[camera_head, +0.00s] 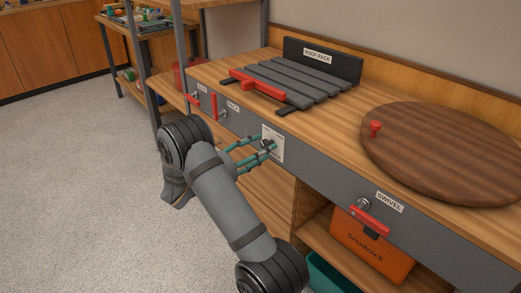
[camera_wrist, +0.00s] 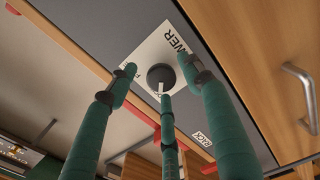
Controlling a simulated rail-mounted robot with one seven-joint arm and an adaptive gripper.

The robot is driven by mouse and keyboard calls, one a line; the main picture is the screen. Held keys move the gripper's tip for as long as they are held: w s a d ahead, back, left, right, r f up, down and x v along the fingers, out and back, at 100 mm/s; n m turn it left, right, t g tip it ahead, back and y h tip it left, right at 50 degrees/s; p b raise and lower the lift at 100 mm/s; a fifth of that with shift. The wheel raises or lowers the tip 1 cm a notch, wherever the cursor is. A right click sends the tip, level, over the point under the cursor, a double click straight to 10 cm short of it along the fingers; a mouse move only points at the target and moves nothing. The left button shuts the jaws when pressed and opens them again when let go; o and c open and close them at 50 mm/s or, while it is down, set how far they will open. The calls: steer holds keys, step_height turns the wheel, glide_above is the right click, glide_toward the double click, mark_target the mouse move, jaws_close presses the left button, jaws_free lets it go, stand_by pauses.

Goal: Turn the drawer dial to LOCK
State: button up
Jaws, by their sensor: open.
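The drawer dial (camera_wrist: 160,73) is a dark round knob with a light pointer mark, on a white plate (camera_wrist: 150,52) fixed to the grey front panel. Lettering ending in "WER" shows on the plate; the other words are hidden or too small to read. In the wrist view the pointer mark points toward the bottom of the picture. In the head view the white plate (camera_head: 278,149) is partly covered by my fingers. My gripper (camera_head: 265,148) has green fingers, open and spread around the dial; I cannot tell whether they touch it. The gripper also shows in the wrist view (camera_wrist: 162,84).
A roof rack (camera_head: 300,80) with a red bar lies on the bench. A round wooden swivel board (camera_head: 450,150) is at right, with a red-handled swivel lever (camera_head: 370,220) below. An orange crate (camera_head: 365,245) sits on the lower shelf. The floor (camera_head: 70,190) at left is clear.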

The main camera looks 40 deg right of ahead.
steer(key=shift+a, duration=0.1)
steer(key=a, duration=1.1)
steer(key=shift+a, duration=0.4)
steer(key=shift+s, duration=0.1)
steer(key=d, duration=1.2)
steer(key=shift+a, duration=0.1)
